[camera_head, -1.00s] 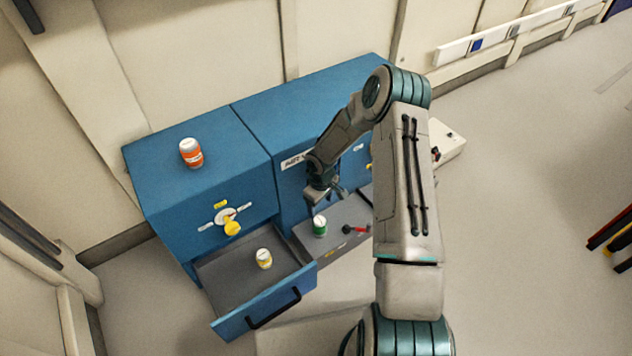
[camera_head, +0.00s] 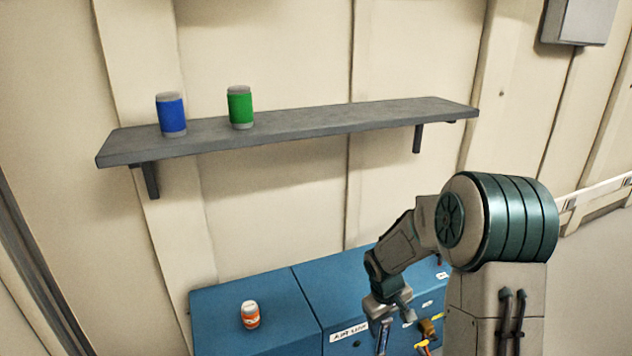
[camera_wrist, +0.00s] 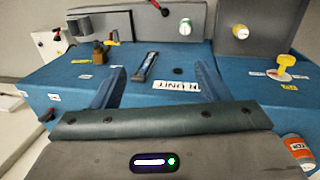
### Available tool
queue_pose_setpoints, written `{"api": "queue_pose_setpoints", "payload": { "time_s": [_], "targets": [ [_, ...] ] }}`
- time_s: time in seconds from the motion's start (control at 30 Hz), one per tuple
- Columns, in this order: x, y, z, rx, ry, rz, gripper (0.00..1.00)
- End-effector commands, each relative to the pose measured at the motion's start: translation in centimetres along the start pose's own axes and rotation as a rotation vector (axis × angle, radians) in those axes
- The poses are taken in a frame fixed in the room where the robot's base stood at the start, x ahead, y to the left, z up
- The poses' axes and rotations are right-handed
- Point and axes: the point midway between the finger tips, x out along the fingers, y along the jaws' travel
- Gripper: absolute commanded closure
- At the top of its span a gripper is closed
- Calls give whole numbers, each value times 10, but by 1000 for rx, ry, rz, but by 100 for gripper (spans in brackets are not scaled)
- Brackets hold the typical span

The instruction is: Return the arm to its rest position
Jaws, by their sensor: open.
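My gripper (camera_head: 392,308) hangs from my bent arm, in front of the blue cabinet (camera_head: 250,290) at the lower right of the head view. In the wrist view my gripper (camera_wrist: 157,88) shows two fingers set wide apart with nothing held between them. The cabinet's front, with its printed label (camera_wrist: 176,85) and a dark bar-shaped fitting (camera_wrist: 146,66), lies beyond the fingers. I cannot tell the exact gap to the cabinet. My upper arm fills the lower right of the head view.
An orange bottle (camera_head: 250,314) stands on the cabinet top. A wall shelf (camera_head: 310,122) above holds a blue can (camera_head: 171,115) and a green can (camera_head: 240,107).

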Motion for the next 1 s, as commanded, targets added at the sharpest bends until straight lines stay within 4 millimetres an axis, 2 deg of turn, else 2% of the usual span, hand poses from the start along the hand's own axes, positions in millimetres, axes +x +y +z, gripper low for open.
{"api": "queue_pose_setpoints", "payload": {
  "time_s": [0.03,0.1,0.5,0.8,1.0],
  "targets": [
    [-36,4,7,21,7,12,31],
    [-68,6,18,51,13,20,31],
    [-232,0,88,234,69,24,31],
    [-332,-20,145,366,137,-30,31],
    [-379,-36,177,435,183,-86,31]
  ]
}}
